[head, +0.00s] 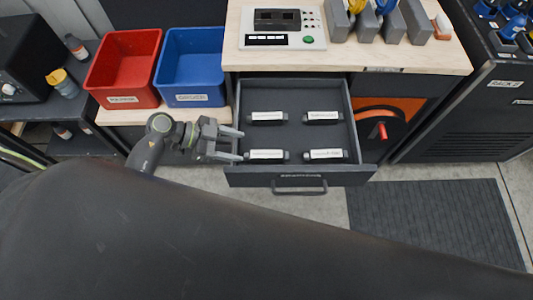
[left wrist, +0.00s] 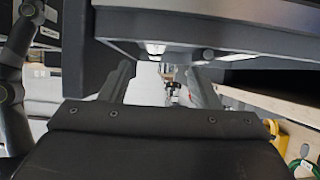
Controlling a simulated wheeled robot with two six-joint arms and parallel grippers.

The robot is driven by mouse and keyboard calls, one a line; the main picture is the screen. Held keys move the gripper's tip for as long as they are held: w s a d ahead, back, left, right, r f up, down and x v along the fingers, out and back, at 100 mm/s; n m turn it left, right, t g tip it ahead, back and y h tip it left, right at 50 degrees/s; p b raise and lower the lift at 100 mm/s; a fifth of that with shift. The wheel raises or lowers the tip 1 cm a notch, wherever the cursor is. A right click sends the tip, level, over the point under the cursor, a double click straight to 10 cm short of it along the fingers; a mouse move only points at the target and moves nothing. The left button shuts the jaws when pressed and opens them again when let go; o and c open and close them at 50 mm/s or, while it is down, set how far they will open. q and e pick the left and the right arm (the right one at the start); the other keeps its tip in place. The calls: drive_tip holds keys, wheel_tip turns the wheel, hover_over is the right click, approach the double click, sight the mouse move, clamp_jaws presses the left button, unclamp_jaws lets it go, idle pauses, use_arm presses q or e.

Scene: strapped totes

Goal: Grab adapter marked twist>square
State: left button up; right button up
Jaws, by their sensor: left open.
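An open dark drawer (head: 292,178) holds black adapters with white labels, two at the back and two at the front. They are the back left adapter (head: 267,117), back right adapter (head: 322,117), front left adapter (head: 267,155) and front right adapter (head: 326,154). The label print is too small to read, so I cannot tell which is twist>square. My left gripper (head: 239,145) is open and empty at the drawer's left side, its fingertips pointing right. In the left wrist view, its two fingers (left wrist: 163,78) stand apart with nothing between them. My right gripper is not in view.
A red bin (head: 123,99) and a blue bin (head: 191,99) stand left of the drawer. A wooden bench top (head: 345,57) carries a tester and several grey blocks above the drawer. A large dark part of mine fills the foreground. A dark mat (head: 435,222) lies at right.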

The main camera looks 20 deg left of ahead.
sight(265, 154)
use_arm(q)
drive_tip(key=x, duration=0.3)
drive_tip(key=shift+d, duration=0.1)
drive_tip(key=shift+s+p+x, duration=0.15)
drive_tip(key=shift+p+x, duration=0.15)
drive_tip(key=shift+x, duration=1.05)
drive_tip(key=shift+s+p+x, duration=0.1)
drive_tip(key=shift+p+x, duration=0.2)
drive_tip(key=shift+x, duration=1.05)
drive_tip(key=shift+d+r, duration=0.1)
drive_tip(key=c, duration=1.1)
